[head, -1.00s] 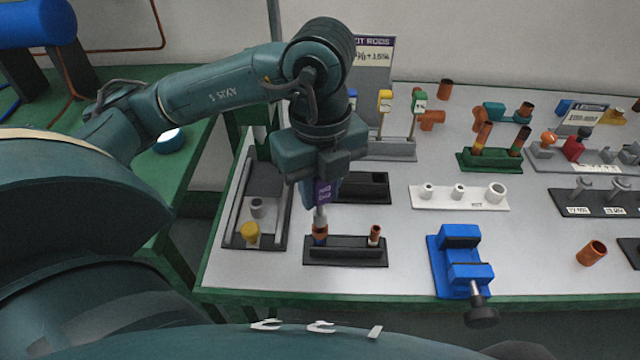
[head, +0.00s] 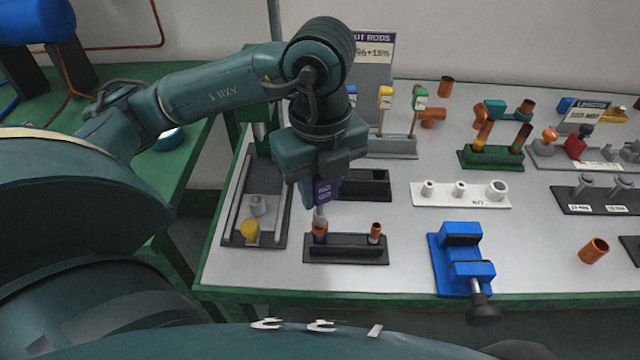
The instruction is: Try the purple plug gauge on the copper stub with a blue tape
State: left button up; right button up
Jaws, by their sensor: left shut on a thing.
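My left gripper (head: 322,178) points down and is shut on the purple plug gauge (head: 322,192). The gauge's grey metal tip points down at the copper stub with a blue tape (head: 320,232), which stands upright at the left end of a black holder (head: 346,252). The tip meets the top of the stub in the picture; I cannot tell how far it is inside. A second copper stub (head: 376,232) stands at the right end of the same holder. My right gripper is not in view.
A blue vise (head: 462,262) stands right of the holder. A grey tray (head: 236,236) with a yellow-headed gauge (head: 250,230) lies to the left. A white block (head: 470,202) with several sockets is behind the vise. A loose copper piece (head: 593,250) lies at the right.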

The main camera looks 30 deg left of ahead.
pick_arm(q)
jog(key=shift+r, duration=0.5)
jog(key=shift+r, duration=0.1)
notch_tip(320, 180, up, 4)
jog(key=p, duration=0.3)
jog(key=shift+p, duration=0.3)
